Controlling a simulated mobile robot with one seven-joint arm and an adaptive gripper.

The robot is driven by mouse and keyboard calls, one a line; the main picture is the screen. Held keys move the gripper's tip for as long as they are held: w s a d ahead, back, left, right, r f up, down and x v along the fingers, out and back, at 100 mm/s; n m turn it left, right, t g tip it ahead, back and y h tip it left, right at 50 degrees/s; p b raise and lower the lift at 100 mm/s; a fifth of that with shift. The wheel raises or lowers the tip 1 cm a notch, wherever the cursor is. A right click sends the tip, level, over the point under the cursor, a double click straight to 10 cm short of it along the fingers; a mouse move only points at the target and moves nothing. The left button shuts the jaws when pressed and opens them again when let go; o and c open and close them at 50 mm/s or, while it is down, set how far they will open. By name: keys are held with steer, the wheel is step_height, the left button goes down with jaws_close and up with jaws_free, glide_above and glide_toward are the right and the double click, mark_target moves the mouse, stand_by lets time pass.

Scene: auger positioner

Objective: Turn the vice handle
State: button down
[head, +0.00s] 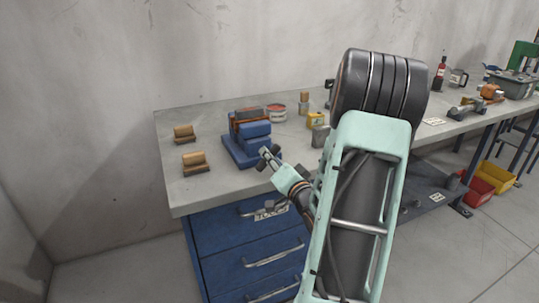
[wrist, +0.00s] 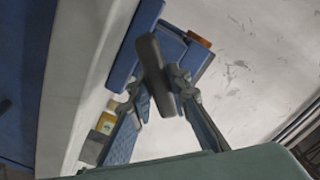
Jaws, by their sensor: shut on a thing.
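The blue vice (head: 237,153) stands on the workbench near its front edge, left of my arm. My gripper (head: 270,161) is at the front right of the vice, low beside its jaw block. In the wrist view the vice's dark handle (wrist: 155,72) is a thick bar, slightly tilted. It lies between the two fingers of my gripper (wrist: 163,88), which are shut on it. The vice's blue body (wrist: 138,40) shows behind the handle. In the head view my gripper largely hides the handle.
The grey workbench (head: 178,200) has blue drawers (head: 245,245) below its front edge. Two wooden blocks (head: 185,133) (head: 195,163) lie left of the vice. A plain wall closes off the back.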

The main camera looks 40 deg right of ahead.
steer(key=shift+m, duration=0.4)
steer(key=c, duration=1.8)
jaws_free()
steer(key=v, duration=0.7)
steer(key=shift+s, duration=0.25)
